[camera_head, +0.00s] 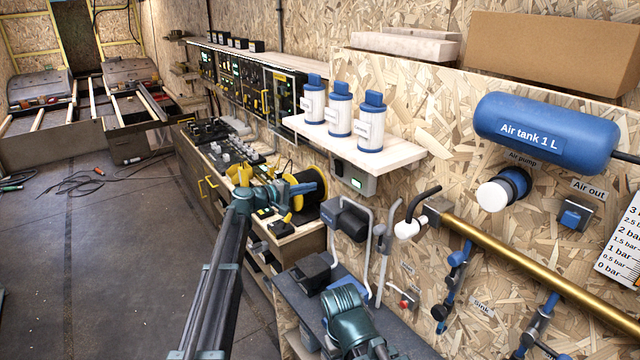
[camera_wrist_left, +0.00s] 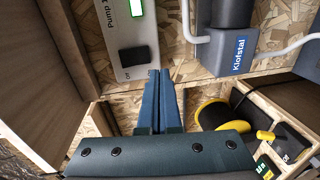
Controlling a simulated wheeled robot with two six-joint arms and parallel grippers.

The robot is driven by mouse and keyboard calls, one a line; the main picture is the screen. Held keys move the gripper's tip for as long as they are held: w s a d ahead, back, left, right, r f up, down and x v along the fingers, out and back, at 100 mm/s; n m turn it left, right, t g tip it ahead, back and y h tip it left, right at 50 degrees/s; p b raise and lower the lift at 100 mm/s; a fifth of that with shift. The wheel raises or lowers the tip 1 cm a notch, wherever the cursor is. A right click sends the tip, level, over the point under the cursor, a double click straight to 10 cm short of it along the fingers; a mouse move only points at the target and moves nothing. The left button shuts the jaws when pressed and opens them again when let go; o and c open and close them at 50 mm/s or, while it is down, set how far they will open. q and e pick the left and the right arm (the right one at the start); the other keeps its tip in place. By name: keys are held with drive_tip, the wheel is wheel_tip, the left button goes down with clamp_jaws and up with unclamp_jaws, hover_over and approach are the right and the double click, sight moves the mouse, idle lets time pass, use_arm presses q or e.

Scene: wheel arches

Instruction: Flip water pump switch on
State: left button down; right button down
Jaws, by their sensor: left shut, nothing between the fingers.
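The pump switch box (camera_head: 352,178) is a light grey box with a lit green display, on the wall under the white shelf. The left wrist view shows it close up, with the words "Pump" and "Off" and a black rocker switch (camera_wrist_left: 134,56). Which way the rocker is tilted I cannot tell. My left gripper (camera_head: 308,188) is just left of the box. In the left wrist view its blue fingers (camera_wrist_left: 160,73) are together and empty, tips just beside the switch's lower right corner; whether they touch it is unclear. A teal part of my right arm shows at the bottom, its gripper unseen.
Three white and blue filter canisters (camera_head: 340,110) stand on the shelf (camera_head: 395,163) above. A black and yellow cable reel (camera_head: 308,187) sits below on the wooden bench. Open floor lies left.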

use_arm(q)
drive_tip(key=shift+s+a+f, duration=0.2)
drive_tip(key=shift+s+a, duration=0.6)
drive_tip(key=shift+a, duration=0.3)
drive_tip(key=shift+s+a+f, duration=0.15)
drive_tip(key=shift+s+a, duration=0.6)
drive_tip(key=shift+a, duration=0.35)
drive_tip(key=s+d+f+m+g+y, duration=0.25)
drive_tip(key=s+d+f, duration=0.35)
drive_tip(key=s, duration=0.4)
drive_tip(key=s+d+f+m+g+y, duration=0.2)
drive_tip(key=s+d+f+m+g, duration=0.3)
drive_tip(key=s, duration=0.5)
drive_tip(key=s+a+f+m+y, duration=0.1)
drive_tip(key=s+a+f+y, duration=0.1)
drive_tip(key=s, duration=0.6)
drive_tip(key=s+a+f+m+g+y, duration=0.1)
drive_tip(key=s+a+f+y, duration=0.2)
drive_tip(key=s, duration=0.5)
drive_tip(key=s+a+f+m+g+y, duration=0.1)
drive_tip(key=s+a+f+y, duration=0.1)
drive_tip(key=s+y, duration=0.3)
drive_tip(key=s+a, duration=0.1)
drive_tip(key=s, duration=0.2)
drive_tip(key=shift+f, duration=0.4)
drive_tip(key=shift+s+m, duration=0.1)
drive_tip(key=shift+m, duration=0.15)
